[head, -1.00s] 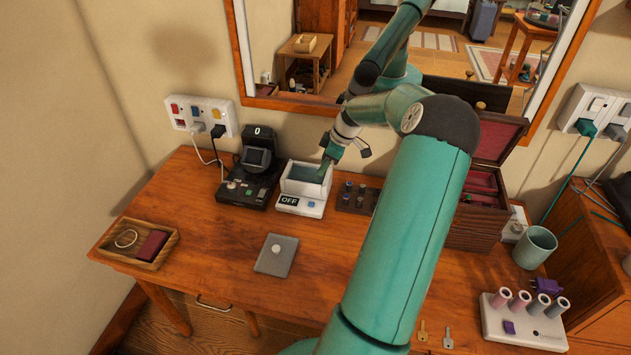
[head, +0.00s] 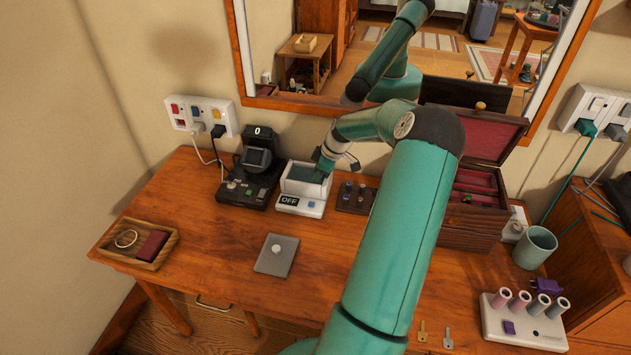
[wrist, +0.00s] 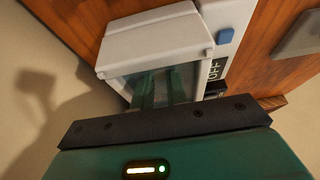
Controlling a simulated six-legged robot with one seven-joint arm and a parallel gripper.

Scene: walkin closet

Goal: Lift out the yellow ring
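A white box-shaped cleaner (head: 287,201) with a blue button and an "OFF" display stands on the desk. It also shows in the wrist view (wrist: 220,18), with its lid raised. My gripper (head: 321,177) reaches down into its basin. In the wrist view my two green fingers (wrist: 161,88) go into the basin with a narrow gap between them. I cannot make out a yellow ring in the basin; the fingers and the glassy front hide most of the inside. A pale ring (head: 126,238) lies in a wooden tray (head: 106,254) at the left.
A black device (head: 245,192) reading "0" stands left of the cleaner. A grey pad (head: 266,262) lies in front. The desk's front left is mostly clear.

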